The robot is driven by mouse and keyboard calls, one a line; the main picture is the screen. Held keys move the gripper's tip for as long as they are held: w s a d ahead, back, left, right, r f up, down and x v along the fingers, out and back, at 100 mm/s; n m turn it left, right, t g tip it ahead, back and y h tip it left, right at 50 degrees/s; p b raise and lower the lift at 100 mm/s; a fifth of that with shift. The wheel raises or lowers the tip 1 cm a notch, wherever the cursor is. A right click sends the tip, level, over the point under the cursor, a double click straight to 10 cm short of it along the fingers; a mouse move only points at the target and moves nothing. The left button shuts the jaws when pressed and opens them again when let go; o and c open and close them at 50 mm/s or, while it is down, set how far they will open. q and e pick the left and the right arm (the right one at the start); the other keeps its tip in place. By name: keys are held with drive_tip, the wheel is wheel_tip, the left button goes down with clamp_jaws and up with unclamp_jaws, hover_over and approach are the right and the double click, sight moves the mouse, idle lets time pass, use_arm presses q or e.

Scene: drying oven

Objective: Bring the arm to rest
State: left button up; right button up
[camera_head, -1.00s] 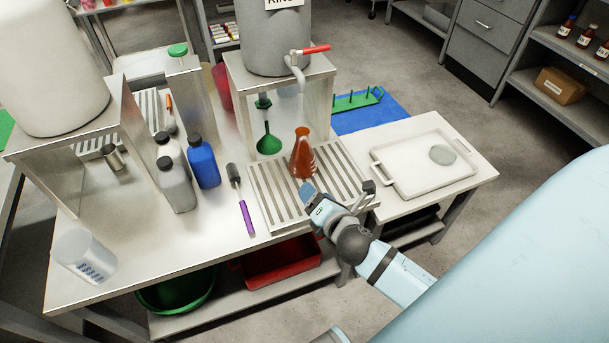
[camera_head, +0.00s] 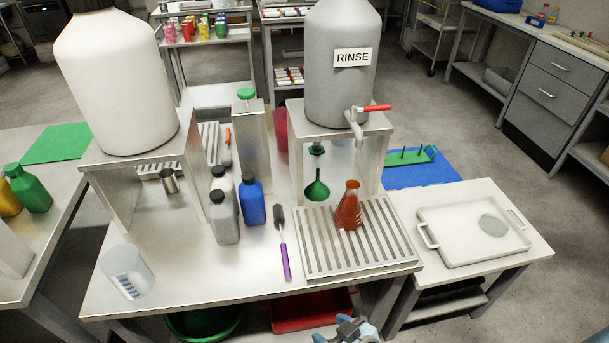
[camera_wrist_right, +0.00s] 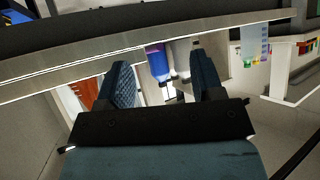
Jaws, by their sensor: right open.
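My right gripper (camera_head: 347,328) shows at the bottom edge of the head view, in front of the bench's front edge and apart from the flask. In the right wrist view its two blue ridged fingers (camera_wrist_right: 166,82) stand apart with nothing held between them. The red-orange conical flask (camera_head: 347,207) stands upright on the slatted drain grid (camera_head: 313,265), below the grey RINSE tank (camera_head: 338,85) with its red-handled tap. My left gripper is in neither view.
The steel bench (camera_head: 190,285) carries a blue bottle (camera_head: 252,200), a grey bottle (camera_head: 223,222), a purple-handled brush (camera_head: 285,260) and a clear beaker (camera_head: 127,273). A white tray (camera_head: 455,255) lies on the side table. A red bin (camera_head: 310,312) sits under the bench.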

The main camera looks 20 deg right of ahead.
wheel_tip(320, 180, up, 14)
drive_tip(key=s+d+p, duration=0.1)
drive_tip(key=p, duration=1.7)
drive_tip(key=shift+d+r+h, duration=0.2)
drive_tip(key=shift+r+h, duration=0.05)
drive_tip(key=shift+h, duration=0.05)
drive_tip(key=shift+r, duration=0.15)
